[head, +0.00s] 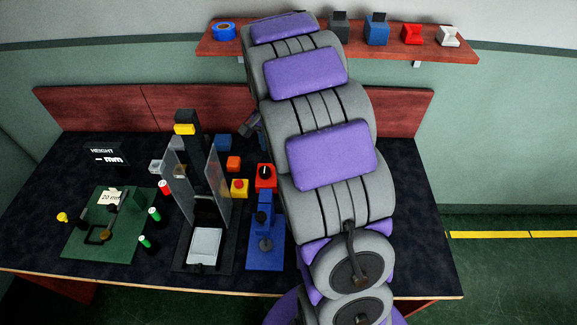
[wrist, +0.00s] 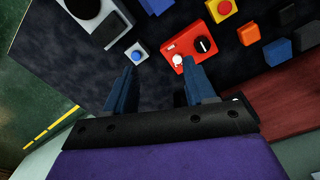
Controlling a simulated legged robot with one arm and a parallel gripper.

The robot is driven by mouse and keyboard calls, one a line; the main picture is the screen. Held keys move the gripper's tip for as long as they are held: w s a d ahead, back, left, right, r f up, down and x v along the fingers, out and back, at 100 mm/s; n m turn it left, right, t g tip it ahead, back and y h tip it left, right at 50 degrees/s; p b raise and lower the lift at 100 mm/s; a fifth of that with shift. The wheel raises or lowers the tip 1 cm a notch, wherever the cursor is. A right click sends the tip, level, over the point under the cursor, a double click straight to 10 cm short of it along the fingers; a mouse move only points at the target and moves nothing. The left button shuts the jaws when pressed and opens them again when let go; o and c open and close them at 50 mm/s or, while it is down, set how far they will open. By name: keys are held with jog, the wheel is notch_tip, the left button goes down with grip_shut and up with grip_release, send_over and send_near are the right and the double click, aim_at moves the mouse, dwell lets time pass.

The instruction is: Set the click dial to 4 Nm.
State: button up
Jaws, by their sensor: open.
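A red box (head: 265,184) with a round black dial (head: 265,171) on top stands on the dark table, just left of my arm in the head view. In the wrist view the red box (wrist: 184,46) carries a black knob (wrist: 203,46) with a white mark and a white round knob (wrist: 181,60). No scale numbers are readable. My gripper (wrist: 158,68) is open and empty, with its two blue fingers spread. The right fingertip appears close to the white knob in the picture; I cannot tell the height gap. The black knob lies beyond the right finger.
A yellow box with a red button (wrist: 222,8), an orange cube (wrist: 248,35) and a blue cube (wrist: 278,51) stand near the red box. A small light box with a blue button (wrist: 137,53) is beyond the left finger. A blue stand (head: 264,250) sits in front of the red box.

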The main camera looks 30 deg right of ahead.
jog(key=w+d+f+m+p, duration=0.1)
jog(key=w+d+f+m, duration=0.3)
jog(key=w+d+f, duration=0.45)
jog(key=shift+t, duration=0.3)
jog(key=f+b, duration=0.1)
jog(key=f, duration=0.3)
jog(key=s+f+b, duration=0.1)
jog(key=f, duration=0.3)
jog(key=s+f+b, duration=0.1)
jog(key=f, duration=0.3)
jog(key=shift+d+f, duration=0.25)
jog(key=shift+d, duration=0.05)
jog(key=shift+w+a+f, duration=0.15)
jog(key=shift+a+f, duration=0.35)
jog(key=shift+f, duration=0.3)
jog(key=shift+a+f, duration=0.25)
jog(key=shift+a, duration=0.2)
jog(key=shift+d+f, duration=0.1)
jog(key=shift+d, duration=0.7)
jog(key=shift+c, duration=1.4)
jog(key=shift+a, duration=0.4)
jog(key=c, duration=0.5)
grip_shut()
